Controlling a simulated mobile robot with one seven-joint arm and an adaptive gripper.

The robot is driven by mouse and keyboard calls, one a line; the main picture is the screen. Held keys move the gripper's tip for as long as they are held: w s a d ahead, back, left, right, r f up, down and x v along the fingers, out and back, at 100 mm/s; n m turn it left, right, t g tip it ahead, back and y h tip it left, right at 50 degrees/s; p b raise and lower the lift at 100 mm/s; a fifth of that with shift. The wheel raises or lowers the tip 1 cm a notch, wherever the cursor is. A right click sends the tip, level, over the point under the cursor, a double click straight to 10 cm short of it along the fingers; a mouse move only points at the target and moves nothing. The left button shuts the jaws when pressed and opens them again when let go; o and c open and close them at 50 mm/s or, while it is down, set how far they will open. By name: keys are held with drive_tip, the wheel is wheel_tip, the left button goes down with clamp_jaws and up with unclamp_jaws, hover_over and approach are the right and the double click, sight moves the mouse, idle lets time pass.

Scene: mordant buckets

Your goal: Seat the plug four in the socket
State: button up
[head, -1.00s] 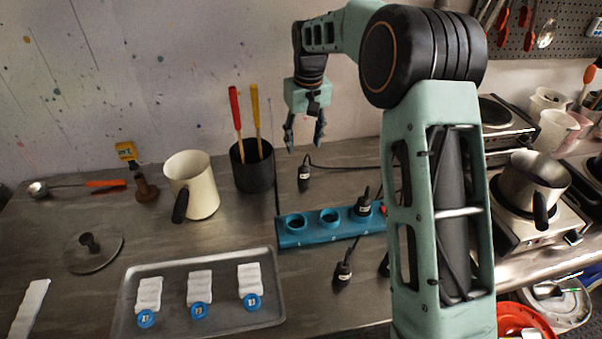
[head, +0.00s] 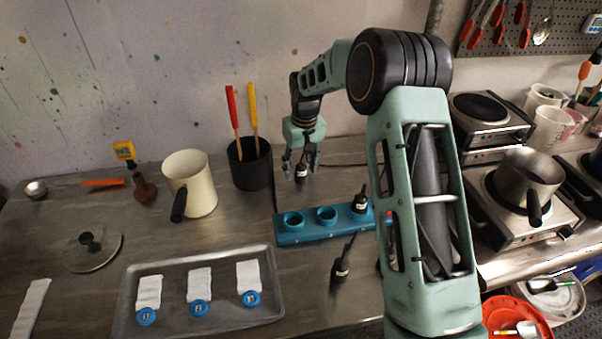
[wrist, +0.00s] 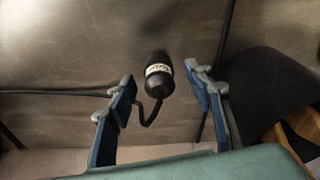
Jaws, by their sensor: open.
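My gripper (head: 301,166) is open and empty, lowered over the counter behind the blue socket strip. A black plug (wrist: 158,75) with a white label and a cord lies between and just beyond the fingertips in the wrist view; its label is too small to read. The same plug (head: 301,174) shows between the fingers in the head view. The blue socket strip (head: 290,237) has two empty round sockets on the left and a black plug (head: 361,202) standing in a socket at the right. Another black plug (head: 340,268) is on the counter in front. My arm hides the strip's right end.
A black holder (head: 250,170) with red and yellow handles stands left of my gripper. A cream pot (head: 191,183) is farther left. A metal tray (head: 224,318) with white cloths and blue tags lies front left. Hot plates (head: 489,122) stand at right.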

drive_tip(key=c, duration=1.2)
drive_tip(key=shift+c, duration=0.4)
drive_tip(key=shift+r, duration=0.15)
